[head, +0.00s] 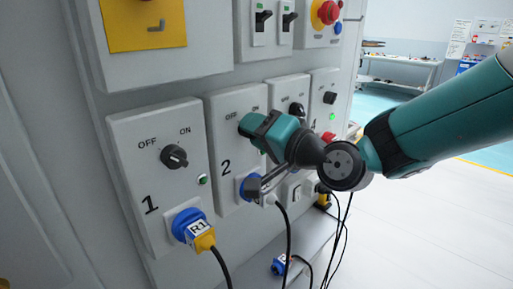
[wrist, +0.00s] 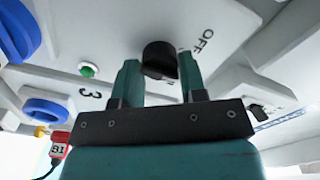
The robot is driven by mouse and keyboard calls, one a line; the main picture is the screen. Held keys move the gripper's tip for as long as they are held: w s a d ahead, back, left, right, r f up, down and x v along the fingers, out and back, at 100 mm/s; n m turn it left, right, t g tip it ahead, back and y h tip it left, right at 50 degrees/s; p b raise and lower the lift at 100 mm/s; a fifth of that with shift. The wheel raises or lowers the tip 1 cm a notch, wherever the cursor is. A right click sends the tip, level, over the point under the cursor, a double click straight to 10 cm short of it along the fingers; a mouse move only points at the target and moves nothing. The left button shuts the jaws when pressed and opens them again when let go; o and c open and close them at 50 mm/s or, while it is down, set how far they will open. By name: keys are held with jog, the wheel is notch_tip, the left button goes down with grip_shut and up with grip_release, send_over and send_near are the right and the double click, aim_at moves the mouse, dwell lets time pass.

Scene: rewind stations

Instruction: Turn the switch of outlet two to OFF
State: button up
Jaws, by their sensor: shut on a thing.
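The panel of outlet two (head: 226,186), marked 2, stands between the panels of outlets one and three. My gripper (head: 245,126) is at its upper part, just below the OFF and ON labels, and hides the switch in the head view. In the wrist view the black knob of the switch (wrist: 160,58) is between the two fingers of my gripper (wrist: 160,80), which is shut on it. The OFF label (wrist: 206,40) shows beside the knob. The pointing direction of the knob cannot be told.
Outlet one (head: 130,150) at left has a black knob (head: 174,156), a green light and a blue socket with a yellow R1 plug (head: 204,238). Panels three and four (head: 324,88) stand close to the right. Black cables hang below. Open floor lies at right.

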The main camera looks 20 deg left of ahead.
jog(key=n+b, duration=0.8)
jog(key=b, duration=0.2)
jog(key=shift+f+n, duration=0.15)
jog(key=shift+n, duration=0.15)
jog(key=shift+b, duration=0.3)
jog(key=o, duration=0.9)
jog(key=shift+s, duration=0.1)
jog(key=b+v, duration=0.2)
jog(key=v, duration=1.5)
jog(key=shift+d+r+b, duration=0.15)
jog(key=shift+r+b, duration=0.05)
jog(key=shift+b, duration=0.1)
